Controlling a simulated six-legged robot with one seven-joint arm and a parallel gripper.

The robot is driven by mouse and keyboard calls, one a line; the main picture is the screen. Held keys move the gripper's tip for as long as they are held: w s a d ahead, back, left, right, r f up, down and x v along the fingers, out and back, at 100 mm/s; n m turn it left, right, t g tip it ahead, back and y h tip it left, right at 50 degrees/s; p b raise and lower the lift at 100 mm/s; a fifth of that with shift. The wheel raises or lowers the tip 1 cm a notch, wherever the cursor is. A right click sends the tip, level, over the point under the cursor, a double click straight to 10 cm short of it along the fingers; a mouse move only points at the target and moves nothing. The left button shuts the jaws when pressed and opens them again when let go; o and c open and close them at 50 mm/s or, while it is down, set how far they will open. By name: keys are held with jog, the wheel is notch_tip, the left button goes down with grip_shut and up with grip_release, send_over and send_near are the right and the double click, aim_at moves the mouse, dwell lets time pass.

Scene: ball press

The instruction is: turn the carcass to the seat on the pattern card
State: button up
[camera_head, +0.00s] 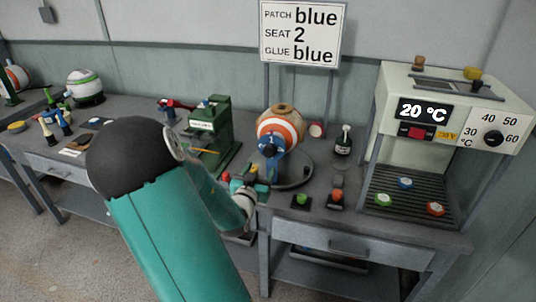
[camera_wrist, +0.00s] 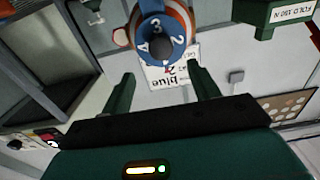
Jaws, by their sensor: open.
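The carcass (camera_head: 282,123), an orange-and-white striped ball, sits on a round grey stand on the bench. A blue collar (camera_head: 270,145) faces out from its front. The wrist view looks upside down and shows the collar (camera_wrist: 163,35) with a dark centre and the numbers 2, 3 and 4 readable. The pattern card (camera_head: 301,33) on the wall reads patch blue, seat 2, glue blue; part of it shows inverted in the wrist view (camera_wrist: 165,76). My gripper (camera_wrist: 160,76) is open and empty, its two dark green fingers apart in front of the collar, not touching it.
A green press (camera_head: 208,125) stands left of the carcass and a small dark bottle (camera_head: 344,140) right of it. Green and orange buttons (camera_head: 301,200) sit at the bench front. A heater cabinet (camera_head: 450,108) showing 20 °C fills the right end.

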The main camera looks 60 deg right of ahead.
aim_at(269, 153)
jog(key=d, duration=0.3)
jog(key=w+d, duration=0.1)
jog(key=d, duration=0.5)
jog(key=shift+w+d, duration=0.35)
jog(key=shift+d, duration=0.05)
jog(key=shift+c, duration=0.4)
grip_shut()
